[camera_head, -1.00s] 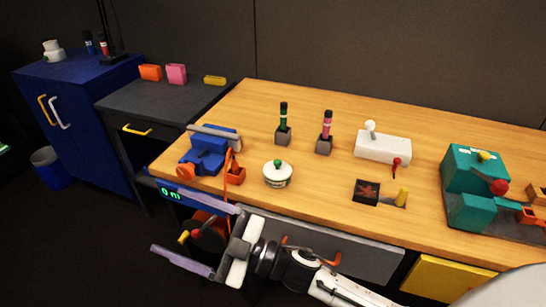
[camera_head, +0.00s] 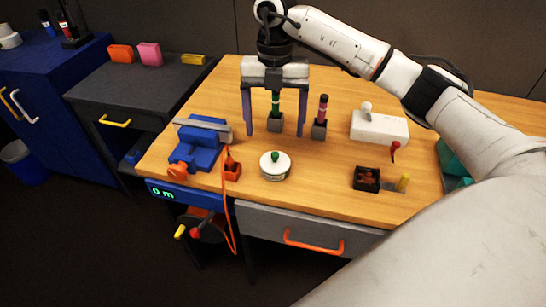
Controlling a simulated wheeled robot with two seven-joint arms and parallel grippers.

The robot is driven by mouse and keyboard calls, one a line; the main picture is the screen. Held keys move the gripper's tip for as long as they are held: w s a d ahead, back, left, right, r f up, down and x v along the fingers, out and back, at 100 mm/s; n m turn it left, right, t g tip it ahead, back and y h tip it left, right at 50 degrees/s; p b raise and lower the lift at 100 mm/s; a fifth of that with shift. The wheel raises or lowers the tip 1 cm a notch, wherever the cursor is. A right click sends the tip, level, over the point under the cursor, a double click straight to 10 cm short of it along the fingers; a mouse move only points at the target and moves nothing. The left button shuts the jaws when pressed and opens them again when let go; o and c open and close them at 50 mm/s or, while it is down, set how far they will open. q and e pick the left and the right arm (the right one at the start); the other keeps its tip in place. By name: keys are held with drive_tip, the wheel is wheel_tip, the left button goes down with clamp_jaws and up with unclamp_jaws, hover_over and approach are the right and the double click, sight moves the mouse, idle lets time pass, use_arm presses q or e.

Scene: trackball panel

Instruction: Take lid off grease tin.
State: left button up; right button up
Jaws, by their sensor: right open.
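The grease tin (camera_head: 275,171) is a low round white tin standing on the wooden workbench. Its white lid (camera_head: 267,159) has a green knob (camera_head: 275,156) on top and sits on the tin. My right gripper (camera_head: 274,130) points down over the bench, open, with nothing visibly held. Its fingertips show just above the tin in the picture, apart from it. A green-topped marker-like item in a grey stand (camera_head: 275,120) shows between the fingers; I cannot tell its distance from them. My left gripper is not in view.
A pink-and-black item in a stand (camera_head: 320,118), a white joystick box (camera_head: 380,127) and a dark box (camera_head: 366,179) stand to the right. The bench's front edge lies below the tin.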

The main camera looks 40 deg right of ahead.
sight(275, 153)
drive_tip(key=f, duration=0.5)
drive_tip(key=s+f+p, duration=0.1)
drive_tip(key=f, duration=0.2)
drive_tip(key=shift+a, duration=0.2)
drive_tip(key=c, duration=1.1)
